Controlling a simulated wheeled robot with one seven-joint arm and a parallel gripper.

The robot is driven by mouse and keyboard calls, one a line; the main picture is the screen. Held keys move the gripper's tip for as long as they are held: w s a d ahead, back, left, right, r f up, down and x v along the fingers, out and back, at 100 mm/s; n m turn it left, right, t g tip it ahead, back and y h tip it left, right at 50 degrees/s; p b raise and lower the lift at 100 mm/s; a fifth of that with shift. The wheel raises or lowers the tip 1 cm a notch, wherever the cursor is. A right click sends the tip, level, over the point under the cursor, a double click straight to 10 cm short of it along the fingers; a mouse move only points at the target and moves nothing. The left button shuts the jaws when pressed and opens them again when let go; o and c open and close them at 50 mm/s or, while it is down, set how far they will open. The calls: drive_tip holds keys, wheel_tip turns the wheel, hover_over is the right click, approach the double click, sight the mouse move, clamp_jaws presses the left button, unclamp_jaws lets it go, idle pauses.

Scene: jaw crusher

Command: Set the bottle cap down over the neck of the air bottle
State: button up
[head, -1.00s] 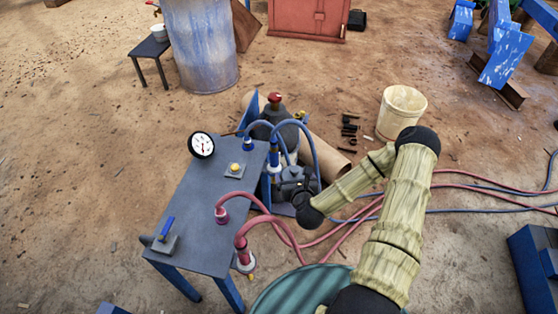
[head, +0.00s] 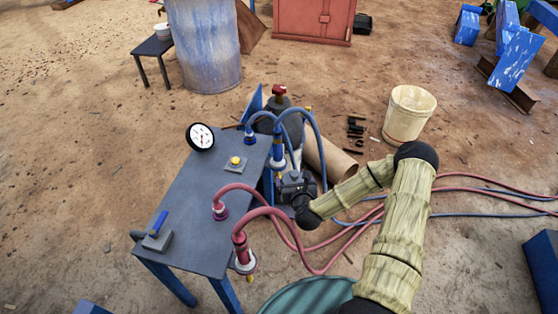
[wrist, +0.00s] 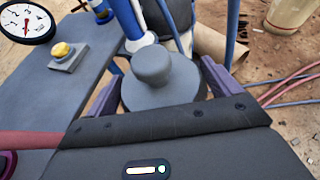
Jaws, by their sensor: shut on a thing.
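My gripper (head: 295,187) is shut on the bottle cap (wrist: 153,78), a grey domed piece with a round knob on top. In the wrist view the cap sits upright between the two purple-grey fingers. In the head view the gripper and cap are small and dark beside the table's right edge. The air bottle (head: 282,115) is a dark grey cylinder with a red valve (head: 279,91) on its neck. It stands behind the gripper, partly hidden by blue hoses. The cap is apart from the bottle neck.
A grey table (head: 195,205) with a gauge (head: 200,137), a yellow button (head: 235,161) and hose fittings stands left of my gripper. Blue hoses (head: 318,135) arch between gripper and bottle. Red hoses (head: 305,265) run right. A cream bucket (head: 409,114) and brown pipe (head: 330,160) lie beyond.

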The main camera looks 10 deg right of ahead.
drive_tip(key=shift+r, duration=0.15)
drive_tip(key=shift+s+d+r+p, duration=0.1)
drive_tip(key=shift+s+r+p, duration=0.3)
drive_tip(key=shift+p, duration=0.6)
drive_tip(key=s+r+p, duration=0.8)
drive_tip(key=s+p, duration=0.1)
drive_tip(key=p, duration=0.7)
drive_tip(key=shift+s, duration=0.25)
